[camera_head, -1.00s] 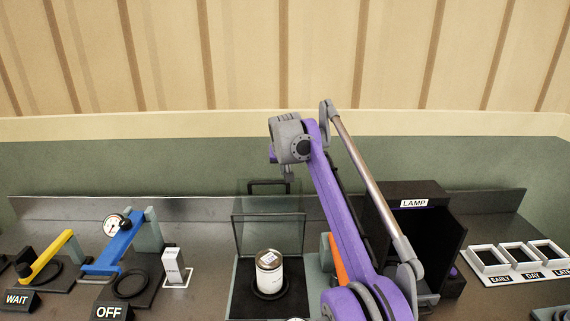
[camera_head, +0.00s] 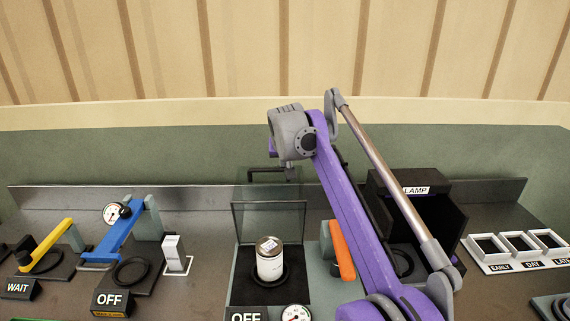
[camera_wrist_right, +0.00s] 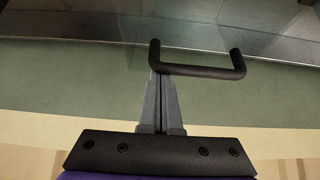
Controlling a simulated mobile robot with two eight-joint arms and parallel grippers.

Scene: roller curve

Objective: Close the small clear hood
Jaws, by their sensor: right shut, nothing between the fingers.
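The small clear hood (camera_head: 268,222) stands open, its transparent panels raised behind a white can (camera_head: 270,262) on a black square base. Its black handle (camera_head: 266,170) is at the top rear; it also shows in the right wrist view (camera_wrist_right: 200,71). My right gripper (camera_head: 291,174) is beside the right end of the handle in the head view, its fingertips partly hidden. In the right wrist view its fingers (camera_wrist_right: 157,82) are together and empty, with the tips at the handle's left end. I cannot tell whether they touch it. My left gripper is not in view.
An orange lever (camera_head: 341,250) stands right of the can, near my right arm. A black LAMP box (camera_head: 465,222) is behind that arm. A blue lever (camera_head: 122,243) and a white switch (camera_head: 175,252) are at left. The wall is behind.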

